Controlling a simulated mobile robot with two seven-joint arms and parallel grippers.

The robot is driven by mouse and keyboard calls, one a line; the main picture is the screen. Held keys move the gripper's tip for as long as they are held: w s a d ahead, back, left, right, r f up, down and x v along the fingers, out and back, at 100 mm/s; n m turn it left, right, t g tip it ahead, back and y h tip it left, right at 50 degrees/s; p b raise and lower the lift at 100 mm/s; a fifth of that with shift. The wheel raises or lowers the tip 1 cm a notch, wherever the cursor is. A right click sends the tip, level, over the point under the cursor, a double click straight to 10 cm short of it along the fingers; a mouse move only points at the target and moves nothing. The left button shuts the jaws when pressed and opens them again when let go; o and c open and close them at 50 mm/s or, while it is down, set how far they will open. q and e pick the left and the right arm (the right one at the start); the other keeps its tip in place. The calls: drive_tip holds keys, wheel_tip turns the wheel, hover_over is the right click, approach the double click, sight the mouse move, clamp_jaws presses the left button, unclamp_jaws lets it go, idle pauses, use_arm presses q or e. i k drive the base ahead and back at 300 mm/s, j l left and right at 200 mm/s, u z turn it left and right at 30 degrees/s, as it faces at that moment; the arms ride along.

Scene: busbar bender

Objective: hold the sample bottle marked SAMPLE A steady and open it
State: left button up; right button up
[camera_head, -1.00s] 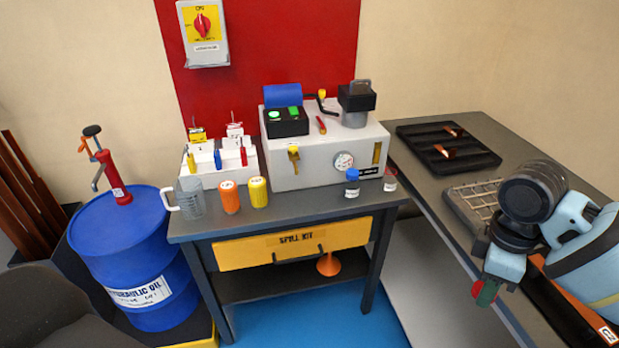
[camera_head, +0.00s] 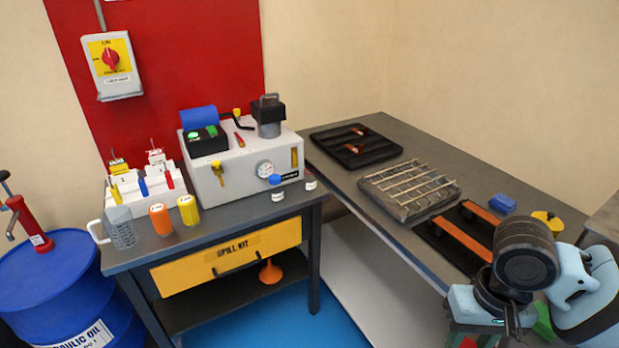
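A small sample bottle with a blue cap (camera_head: 277,188) stands upright at the right front of the grey bench, in front of the white machine. A second small pale bottle (camera_head: 310,183) stands just right of it. Their labels are too small to read, so I cannot tell which is SAMPLE A. My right gripper (camera_head: 490,338) is at the bottom right, far from both bottles. Its fingers are dark and partly cut off by the frame edge, so its opening is unclear. My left gripper is not in view.
The white machine (camera_head: 240,175) stands behind the bottles. A grey mug (camera_head: 120,228), orange container (camera_head: 161,220) and yellow container (camera_head: 188,210) stand left on the bench. The right table holds a black tray (camera_head: 330,142) and a wire rack (camera_head: 400,205).

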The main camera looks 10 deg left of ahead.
sight(308, 177)
drive_tip(key=u, duration=0.6)
drive_tip(key=i+u, duration=0.1)
drive_tip(key=u, duration=0.3)
drive_tip(key=i+l+u, duration=0.15)
drive_tip(key=u, duration=0.2)
drive_tip(key=i+l+u, duration=0.1)
drive_tip(key=u, duration=0.3)
drive_tip(key=i+l+u, duration=0.25)
drive_tip(key=l+u, duration=0.25)
drive_tip(key=l, duration=0.15)
drive_tip(key=i+l, duration=0.15)
drive_tip(key=l, duration=0.25)
drive_tip(key=i+l+u, duration=0.1)
drive_tip(key=l, duration=0.3)
drive_tip(key=i+l, duration=0.15)
drive_tip(key=i, duration=0.45)
